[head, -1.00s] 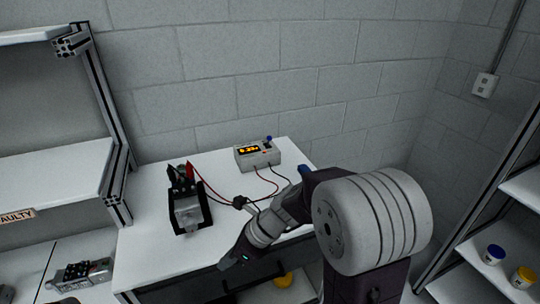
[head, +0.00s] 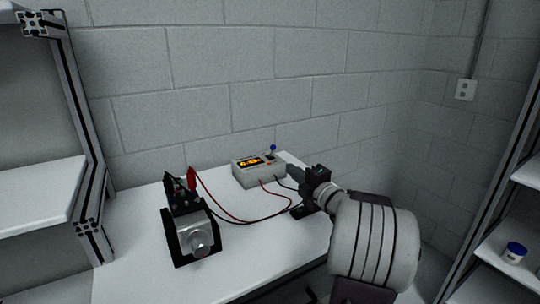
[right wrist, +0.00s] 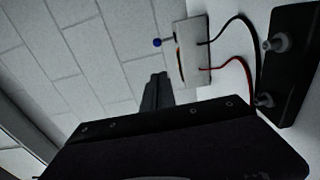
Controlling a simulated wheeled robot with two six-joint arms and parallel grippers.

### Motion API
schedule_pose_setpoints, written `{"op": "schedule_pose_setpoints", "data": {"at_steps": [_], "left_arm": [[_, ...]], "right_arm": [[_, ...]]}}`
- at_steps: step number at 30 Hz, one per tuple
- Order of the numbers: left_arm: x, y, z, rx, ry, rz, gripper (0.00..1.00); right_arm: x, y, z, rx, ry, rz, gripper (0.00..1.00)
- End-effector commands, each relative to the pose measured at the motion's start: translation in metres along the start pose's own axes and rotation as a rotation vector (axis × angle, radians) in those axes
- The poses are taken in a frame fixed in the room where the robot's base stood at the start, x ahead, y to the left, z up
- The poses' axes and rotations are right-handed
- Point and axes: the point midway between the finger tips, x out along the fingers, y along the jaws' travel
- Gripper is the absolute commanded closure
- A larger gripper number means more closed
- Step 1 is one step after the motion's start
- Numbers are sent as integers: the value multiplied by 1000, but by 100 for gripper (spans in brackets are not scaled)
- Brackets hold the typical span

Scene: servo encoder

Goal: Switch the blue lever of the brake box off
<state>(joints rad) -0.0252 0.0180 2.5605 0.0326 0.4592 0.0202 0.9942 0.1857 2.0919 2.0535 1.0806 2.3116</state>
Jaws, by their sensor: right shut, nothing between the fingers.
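The brake box (head: 258,170) is a pale box with a lit orange display, standing on the white table near the wall. Its blue lever (head: 273,148) sticks up from the right end of its top. In the right wrist view the box (right wrist: 191,52) shows sideways and the blue lever tip (right wrist: 157,43) points left. My right gripper (head: 290,168) is shut and empty, its tip just right of the box and a little below the lever, apart from the lever. In the right wrist view its fingers (right wrist: 156,92) show together. My left gripper is not in view.
A motor in a black holder (head: 194,238) stands left of the box. Red and black cables (head: 232,217) run from it across the table (head: 140,235). A dark plate (right wrist: 297,60) with terminals lies near the box. Shelves stand left and right.

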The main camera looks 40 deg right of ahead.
Motion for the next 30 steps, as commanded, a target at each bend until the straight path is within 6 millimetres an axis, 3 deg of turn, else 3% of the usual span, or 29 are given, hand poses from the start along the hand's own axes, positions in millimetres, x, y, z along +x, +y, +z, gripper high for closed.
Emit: {"op": "schedule_pose_setpoints", "data": {"at_steps": [5, 8, 20, 24, 30], "left_arm": [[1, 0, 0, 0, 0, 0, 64], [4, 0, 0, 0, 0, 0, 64], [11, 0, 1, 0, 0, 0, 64], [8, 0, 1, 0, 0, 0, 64], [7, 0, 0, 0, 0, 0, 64]], "right_arm": [[5, -1, -1, -2, 3, -1, 100], [19, -2, -2, -3, 7, -1, 100], [104, -2, -3, -1, 6, -1, 100], [119, 0, 16, -2, 2, -1, 100], [128, 0, 26, -2, 3, -1, 100]]}}
